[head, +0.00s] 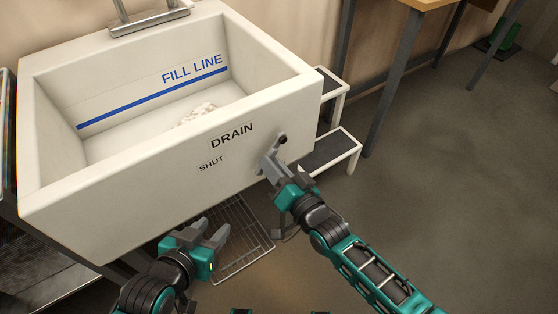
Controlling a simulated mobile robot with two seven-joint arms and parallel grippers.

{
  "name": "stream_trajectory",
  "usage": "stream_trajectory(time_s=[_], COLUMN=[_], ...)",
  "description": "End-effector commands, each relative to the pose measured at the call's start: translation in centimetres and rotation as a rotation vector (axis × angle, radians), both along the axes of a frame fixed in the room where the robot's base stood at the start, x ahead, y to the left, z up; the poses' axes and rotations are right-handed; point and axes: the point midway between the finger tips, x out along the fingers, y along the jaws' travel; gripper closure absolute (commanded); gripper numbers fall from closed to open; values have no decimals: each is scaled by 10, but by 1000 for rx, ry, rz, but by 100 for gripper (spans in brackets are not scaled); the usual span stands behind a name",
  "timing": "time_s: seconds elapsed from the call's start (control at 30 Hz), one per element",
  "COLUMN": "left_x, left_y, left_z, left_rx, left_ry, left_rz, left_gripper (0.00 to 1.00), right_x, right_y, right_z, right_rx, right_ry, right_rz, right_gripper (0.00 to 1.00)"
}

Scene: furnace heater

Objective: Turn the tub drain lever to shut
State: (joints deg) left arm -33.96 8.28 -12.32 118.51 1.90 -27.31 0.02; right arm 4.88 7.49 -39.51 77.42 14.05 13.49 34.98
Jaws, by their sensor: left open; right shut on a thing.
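The white tub (120,203) stands ahead, with "DRAIN" and "SHUT" lettered on its front wall. The drain lever (283,139) is on the front wall right of the lettering; a small dark knob shows, and the rest is hidden by my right gripper. My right gripper (271,160) is shut on the lever, to the right of the word "SHUT". My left gripper (212,229) is open and empty, low in front of the tub and apart from it.
A wire rack (240,243) lies low below the tub front. A step stool (330,150) stands right of the tub, near a wooden-topped table (428,4). A whitish lump (198,113) lies inside the tub. The floor at right is clear.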

Motion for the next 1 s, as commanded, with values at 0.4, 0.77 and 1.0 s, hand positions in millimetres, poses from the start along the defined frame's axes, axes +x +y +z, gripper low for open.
stream_trajectory(time_s=[0.4, 0.77, 1.0], left_x=[-4, -6, -6], left_y=[5, 11, 13], left_z=[7, 9, 8], left_rx=[10, 22, 28], left_ry=[6, 5, 7], left_rz=[6, 12, 14], left_gripper=[57, 57, 57], right_x=[-10, -13, -14], right_y=[12, 18, 18], right_z=[20, 36, 43], right_rx=[320, 562, 664], right_ry=[235, 412, 486], right_rz=[1, 1, 1], right_gripper=[100, 100, 100])
